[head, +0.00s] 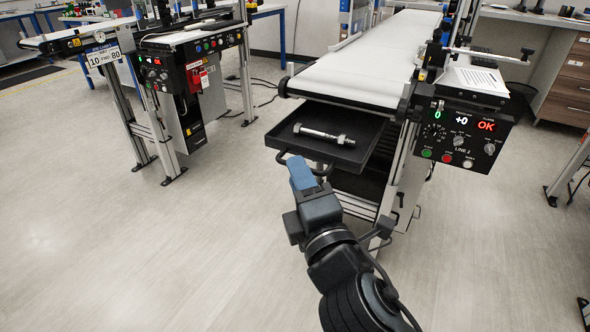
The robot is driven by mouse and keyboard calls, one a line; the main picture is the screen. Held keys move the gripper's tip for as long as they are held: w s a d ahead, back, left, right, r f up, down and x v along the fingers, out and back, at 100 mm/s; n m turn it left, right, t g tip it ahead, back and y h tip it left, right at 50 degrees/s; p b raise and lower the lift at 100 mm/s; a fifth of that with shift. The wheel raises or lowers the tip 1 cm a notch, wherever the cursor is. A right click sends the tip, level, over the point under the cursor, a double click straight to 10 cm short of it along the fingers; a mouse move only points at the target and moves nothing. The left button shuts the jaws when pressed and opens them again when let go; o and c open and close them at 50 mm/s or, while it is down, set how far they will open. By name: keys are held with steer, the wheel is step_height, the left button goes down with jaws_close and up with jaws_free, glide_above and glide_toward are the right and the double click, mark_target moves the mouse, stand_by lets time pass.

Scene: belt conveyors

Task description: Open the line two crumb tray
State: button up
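The line two crumb tray (350,118) is a shallow black tray under the front end of the line two conveyor. It stands out from the frame, with its inside showing. A silver bolt with a nut (325,134) lies in it. A black bar handle (326,171) is on the tray's front edge. My gripper (301,172), with blue fingers, is at this handle and covers part of it. The fingers overlap in this view, so I cannot tell whether they are closed around the handle or only beside it.
The line two conveyor (370,65) has a white belt, bare near its front end. Its control panel (461,136) at the right reads "+0" and "OK". Another conveyor stand (190,90) is at the left. The floor (130,250) at the left front is clear.

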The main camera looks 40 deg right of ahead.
steer(key=shift+b+v, duration=0.55)
steer(key=shift+v, duration=1.75)
steer(key=s+a+f+m+g+y+p, duration=0.1)
steer(key=s+a+f+m+y+p, duration=0.15)
steer(key=s, duration=0.35)
steer(key=s+a+f+m+y+p, duration=0.2)
steer(key=s+a+f+m+y, duration=0.1)
steer(key=s+y, duration=0.15)
steer(key=s+r+m+g+y+p, duration=0.1)
steer(key=s+r+m+p, duration=0.2)
steer(key=s+m, duration=0.6)
steer(key=s, duration=0.6)
steer(key=shift+d+r+g, duration=0.35)
steer(key=shift+g, duration=0.05)
